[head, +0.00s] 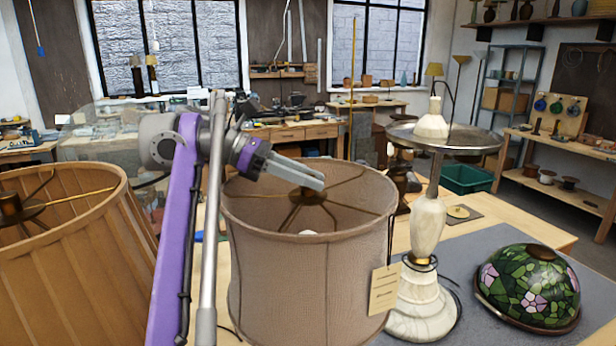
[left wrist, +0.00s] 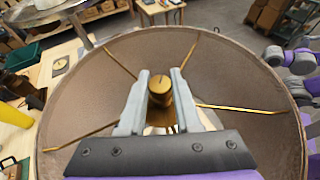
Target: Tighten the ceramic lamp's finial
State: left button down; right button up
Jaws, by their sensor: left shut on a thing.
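The brass finial (left wrist: 160,88) stands at the centre of the brown fabric lampshade (head: 300,270), where thin brass spokes meet. My left gripper (head: 314,182) reaches in from the left over the shade's open top. In the left wrist view the fingers of my left gripper (left wrist: 160,76) are closed on both sides of the finial. In the head view the fingers partly hide the finial. The lamp's body is hidden by the shade. A paper tag (head: 384,289) hangs at the shade's right side. My right gripper does not show.
A pleated tan shade (head: 70,265) stands close at left. To the right are a pale marble-like lamp (head: 428,220) with a metal disc (head: 470,140) and a stained-glass shade (head: 530,288) on a grey mat (head: 470,325). A green bin (head: 467,179) stands behind.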

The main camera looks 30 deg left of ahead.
pick_arm(q)
jog(key=shift+m+g, duration=0.3)
jog(key=c, duration=0.6)
grip_release()
